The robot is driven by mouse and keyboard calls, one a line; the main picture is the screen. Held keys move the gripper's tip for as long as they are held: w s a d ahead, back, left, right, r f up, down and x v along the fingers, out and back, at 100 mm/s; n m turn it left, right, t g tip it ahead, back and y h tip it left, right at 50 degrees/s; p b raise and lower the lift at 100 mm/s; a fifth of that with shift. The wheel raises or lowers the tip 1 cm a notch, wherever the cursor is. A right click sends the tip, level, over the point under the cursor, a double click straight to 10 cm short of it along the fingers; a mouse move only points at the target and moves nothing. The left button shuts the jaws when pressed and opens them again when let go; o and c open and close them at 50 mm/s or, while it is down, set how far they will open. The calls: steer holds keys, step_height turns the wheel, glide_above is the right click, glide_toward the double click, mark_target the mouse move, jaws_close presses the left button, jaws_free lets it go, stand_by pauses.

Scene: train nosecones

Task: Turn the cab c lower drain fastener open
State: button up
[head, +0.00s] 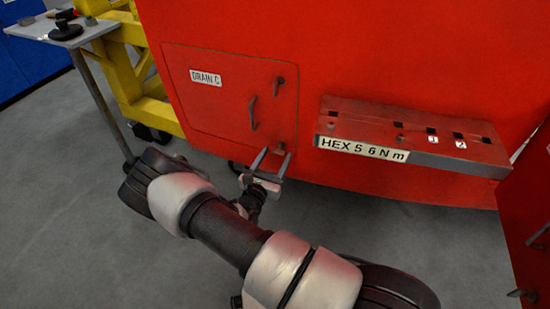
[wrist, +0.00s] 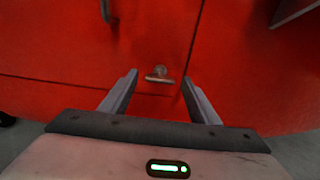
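The drain panel (head: 225,110) is a dark-outlined door marked DRAIN C on the red nosecone. Its lower fastener (head: 281,146) is a small metal piece near the panel's lower right corner, partly hidden by my gripper in the head view. In the wrist view the lower fastener (wrist: 159,75) is a short bar on a round stem, lying roughly crosswise in the picture. My gripper (head: 272,161) is open and empty in front of the nosecone's lower part. In the wrist view its fingers (wrist: 160,79) stand on either side of the fastener, with clear gaps. Contact is not visible.
An upper fastener (head: 280,83) and a handle (head: 253,114) stick out of the panel. A red ledge (head: 410,141) labelled HEX 5 6 N m juts out to the right. A yellow frame (head: 130,75) and grey side table (head: 60,32) stand left. Grey floor (head: 75,200) is clear.

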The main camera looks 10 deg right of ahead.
steer(key=c, duration=1)
steer(key=shift+n, duration=0.3)
steer(key=shift+n+p, duration=1.4)
steer(key=shift+n, duration=7.3)
